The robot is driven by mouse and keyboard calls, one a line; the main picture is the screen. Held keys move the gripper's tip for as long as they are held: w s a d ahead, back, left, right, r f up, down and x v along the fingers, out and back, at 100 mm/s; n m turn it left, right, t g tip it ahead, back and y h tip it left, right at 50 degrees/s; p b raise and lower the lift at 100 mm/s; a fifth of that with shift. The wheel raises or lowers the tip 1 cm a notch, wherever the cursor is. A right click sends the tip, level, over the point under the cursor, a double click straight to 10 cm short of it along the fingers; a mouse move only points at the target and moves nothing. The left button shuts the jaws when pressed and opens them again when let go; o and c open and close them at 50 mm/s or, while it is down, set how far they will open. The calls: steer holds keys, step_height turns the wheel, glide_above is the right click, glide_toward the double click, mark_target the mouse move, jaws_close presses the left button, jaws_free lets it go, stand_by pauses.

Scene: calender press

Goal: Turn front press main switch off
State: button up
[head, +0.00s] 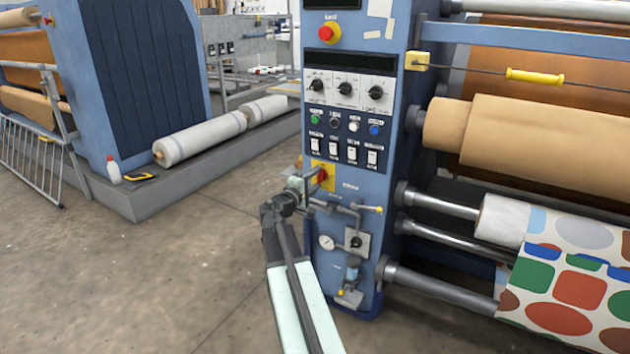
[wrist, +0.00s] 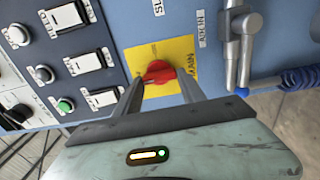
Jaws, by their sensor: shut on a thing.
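The main switch is a red rotary knob (wrist: 159,72) on a yellow plate (wrist: 178,50) marked MAIN, seen in the wrist view. In the head view the red knob (head: 321,175) and yellow plate (head: 330,183) sit low on the front of the blue press column (head: 375,150). My gripper (wrist: 160,80) is at the knob, with one finger on each side of it, shut on it. In the head view my gripper (head: 308,180) reaches the plate from the left. The fingers hide part of the knob's sides, and its exact pointer position is hard to tell.
Above the plate are several white rocker switches (head: 333,152), coloured buttons and a red emergency stop (head: 327,33). Fabric rollers (head: 540,135) stand at right. Open floor (head: 140,280) lies left.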

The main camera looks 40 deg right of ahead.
steer(key=o, duration=1.4)
steer(key=shift+c, duration=0.2)
steer(key=shift+a, duration=0.1)
steer(key=v, duration=0.7)
steer(key=shift+a, duration=0.35)
steer(key=shift+s, duration=0.1)
